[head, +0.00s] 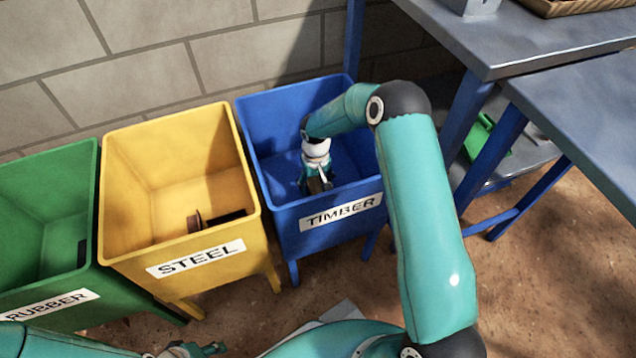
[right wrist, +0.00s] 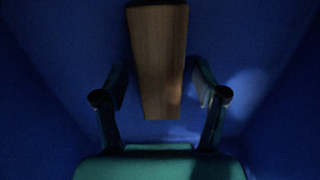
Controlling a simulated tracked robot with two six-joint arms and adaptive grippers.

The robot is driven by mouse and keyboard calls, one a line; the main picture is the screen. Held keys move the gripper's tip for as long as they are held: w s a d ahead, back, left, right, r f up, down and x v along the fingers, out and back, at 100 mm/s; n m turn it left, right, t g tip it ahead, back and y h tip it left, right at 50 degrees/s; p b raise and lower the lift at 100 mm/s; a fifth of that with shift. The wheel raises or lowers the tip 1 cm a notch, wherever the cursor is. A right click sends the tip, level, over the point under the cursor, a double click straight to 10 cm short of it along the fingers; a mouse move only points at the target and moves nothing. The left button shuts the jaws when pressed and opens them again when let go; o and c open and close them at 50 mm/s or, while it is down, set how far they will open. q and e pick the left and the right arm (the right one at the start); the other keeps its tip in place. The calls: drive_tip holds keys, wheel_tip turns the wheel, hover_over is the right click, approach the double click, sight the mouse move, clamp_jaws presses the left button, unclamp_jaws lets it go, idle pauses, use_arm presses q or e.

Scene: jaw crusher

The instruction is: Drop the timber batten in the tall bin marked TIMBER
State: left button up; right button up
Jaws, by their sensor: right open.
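The blue bin marked TIMBER (head: 312,241) stands at the right end of a row of bins. My right arm reaches over its rim, and my right gripper (head: 315,183) is inside the bin, pointing down. In the right wrist view the right gripper (right wrist: 161,97) is open, with a gap on each side of the timber batten (right wrist: 160,60). The brown batten shows against the blue bin interior; only a small brown bit of it (head: 316,185) shows in the head view. I cannot tell whether it touches the bin floor. My left gripper (head: 190,350) is at the bottom edge, partly cut off.
A yellow STEEL bin (head: 205,262) with dark pieces inside stands left of the blue bin. A green RUBBER bin (head: 50,303) is further left. Grey benches with blue legs (head: 560,50) stand to the right, with a green object (head: 487,138) on a lower shelf. A block wall is behind.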

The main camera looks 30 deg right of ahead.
wheel_tip(320, 180, up, 12)
drive_tip(key=p, duration=0.4)
idle(0.3)
